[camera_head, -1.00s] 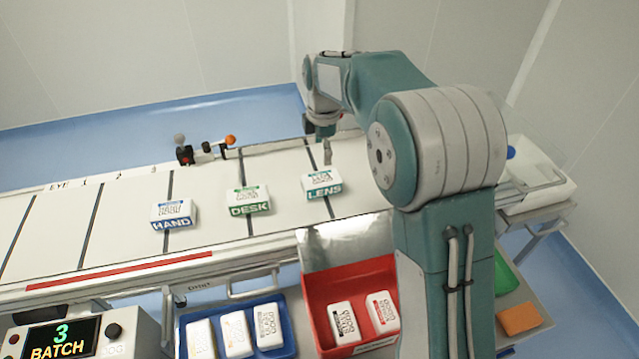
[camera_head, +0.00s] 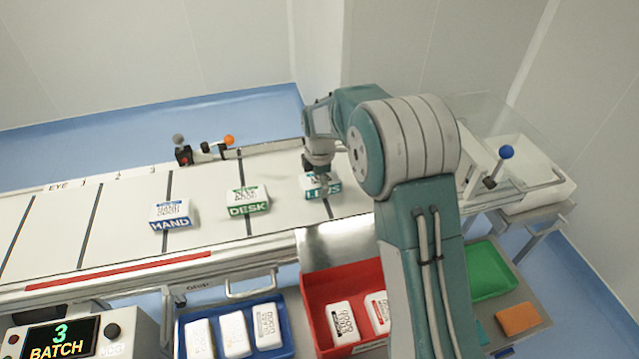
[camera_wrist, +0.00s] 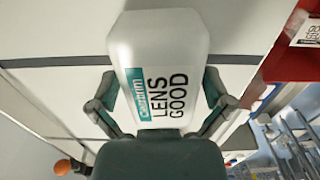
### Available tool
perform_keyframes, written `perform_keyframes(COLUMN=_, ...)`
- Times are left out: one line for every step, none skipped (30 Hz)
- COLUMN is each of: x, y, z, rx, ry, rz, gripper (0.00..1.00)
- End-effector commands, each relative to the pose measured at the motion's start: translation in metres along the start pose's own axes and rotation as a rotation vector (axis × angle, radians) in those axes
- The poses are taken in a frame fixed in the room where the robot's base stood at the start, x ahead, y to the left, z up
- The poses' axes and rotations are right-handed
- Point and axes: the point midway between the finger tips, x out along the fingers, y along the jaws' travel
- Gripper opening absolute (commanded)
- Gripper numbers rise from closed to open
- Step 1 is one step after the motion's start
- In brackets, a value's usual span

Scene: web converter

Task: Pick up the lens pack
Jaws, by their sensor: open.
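The lens pack (camera_head: 312,183) is a white pack with a teal band, lying on the white conveyor belt (camera_head: 275,172) at the right end of the row of packs. My gripper (camera_head: 320,185) is over it and hides part of its top in the head view. My gripper (camera_wrist: 158,98) is open there, with one finger at each side of the pack's near part. I cannot tell whether the fingers touch it.
The DESK pack (camera_head: 248,202) and HAND pack (camera_head: 171,214) lie to the left on the belt. In front stand a blue tray (camera_head: 284,343) and a red tray (camera_head: 313,288), both holding white packs. A green tray (camera_head: 490,270) and a blue-knobbed lever (camera_head: 505,153) are at the right.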

Motion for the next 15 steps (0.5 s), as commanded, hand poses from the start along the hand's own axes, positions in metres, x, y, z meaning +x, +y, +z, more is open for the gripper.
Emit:
perform_keyframes(x=0.0012, y=-0.0001, z=0.0001, rx=0.0, ry=0.0, rz=0.0, gripper=1.0)
perform_keyframes(x=0.0013, y=0.0, z=0.0, rx=0.0, ry=0.0, rz=0.0, gripper=1.0)
perform_keyframes(x=0.0012, y=0.0, z=-0.0001, rx=0.0, ry=0.0, rz=0.0, gripper=1.0)
perform_keyframes(x=0.0011, y=0.0001, z=-0.0001, rx=0.0, ry=-0.001, rz=0.0, gripper=1.0)
perform_keyframes(x=0.0011, y=0.0001, z=-0.0002, rx=0.0, ry=-0.001, rz=0.0, gripper=1.0)
perform_keyframes(x=0.001, y=0.0001, z=-0.0003, rx=0.0, ry=-0.001, rz=0.0, gripper=1.0)
perform_keyframes(x=0.001, y=0.0001, z=-0.0004, rx=0.0, ry=-0.001, rz=0.0, gripper=0.91)
perform_keyframes(x=0.001, y=0.0002, z=-0.0004, rx=0.0, ry=-0.001, rz=0.0, gripper=0.78)
perform_keyframes(x=0.0009, y=0.0002, z=-0.0005, rx=0.0, ry=-0.001, rz=0.0, gripper=0.6)
perform_keyframes(x=0.0009, y=0.0002, z=-0.0005, rx=0.0, ry=-0.001, rz=0.0, gripper=0.47)
perform_keyframes(x=0.0009, y=0.0003, z=-0.0005, rx=0.0, ry=-0.001, rz=0.0, gripper=0.33)
perform_keyframes(x=0.001, y=0.0003, z=-0.0005, rx=0.0, ry=-0.001, rz=0.0, gripper=0.28)
perform_keyframes(x=0.0011, y=0.0003, z=-0.0006, rx=0.0, ry=-0.001, rz=0.0, gripper=0.28)
perform_keyframes(x=0.0012, y=0.0003, z=-0.0006, rx=0.0, ry=-0.001, rz=0.0, gripper=0.28)
perform_keyframes(x=0.001, y=0.0004, z=-0.0006, rx=0.0, ry=-0.001, rz=0.0, gripper=0.28)
